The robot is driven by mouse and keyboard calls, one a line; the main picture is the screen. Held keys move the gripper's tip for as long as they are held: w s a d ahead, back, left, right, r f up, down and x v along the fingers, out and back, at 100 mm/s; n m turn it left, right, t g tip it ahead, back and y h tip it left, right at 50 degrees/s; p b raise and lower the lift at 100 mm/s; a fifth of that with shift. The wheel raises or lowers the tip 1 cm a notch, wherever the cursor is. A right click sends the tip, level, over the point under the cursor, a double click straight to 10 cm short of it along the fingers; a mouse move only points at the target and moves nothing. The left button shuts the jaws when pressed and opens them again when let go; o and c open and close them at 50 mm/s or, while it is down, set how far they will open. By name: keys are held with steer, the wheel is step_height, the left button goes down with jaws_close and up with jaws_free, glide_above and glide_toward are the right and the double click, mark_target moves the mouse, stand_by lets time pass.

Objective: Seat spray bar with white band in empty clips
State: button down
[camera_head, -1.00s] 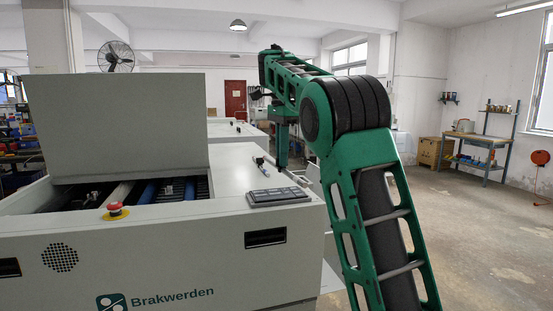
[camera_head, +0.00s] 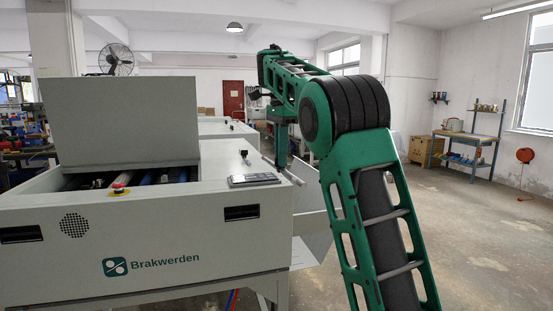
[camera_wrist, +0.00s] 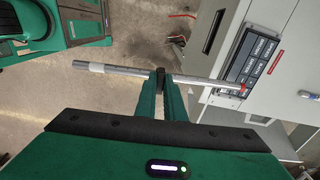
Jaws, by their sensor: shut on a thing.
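My gripper (camera_wrist: 170,75) is shut on a thin grey spray bar (camera_wrist: 130,71), gripped near its middle. A pale white band (camera_wrist: 97,67) shows near the bar's left end in the wrist view. A small red mark shows at its right end, which overlaps the machine's panel in the picture. In the head view the bar (camera_head: 294,178) sticks out past the machine's right side, largely hidden by the machine and my arm. The plate processor (camera_head: 230,195) stands at left with its lid (camera_head: 120,120) raised. Rollers (camera_head: 148,180) show in its opening; no clips can be made out.
A keypad (camera_head: 255,179) and a red stop button (camera_head: 119,188) sit on the processor's top. A pale tray or panel (camera_head: 312,238) juts from its right side. Open floor (camera_head: 480,240) lies to the right, with a workbench (camera_head: 465,150) by the far wall.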

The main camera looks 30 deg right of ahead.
steer(key=s+a+f+n, duration=0.2)
steer(key=f+n, duration=0.4)
steer(key=f, duration=1)
steer(key=s+a+f+n, duration=0.2)
steer(key=a+f+n, duration=0.3)
steer(key=f, duration=1.2)
steer(key=s+a+f+n, duration=0.3)
steer(key=f+n, duration=0.5)
steer(key=f, duration=0.8)
steer(key=shift+a+f, duration=0.35)
steer(key=shift+w+r, duration=0.1)
steer(key=shift+r, duration=0.05)
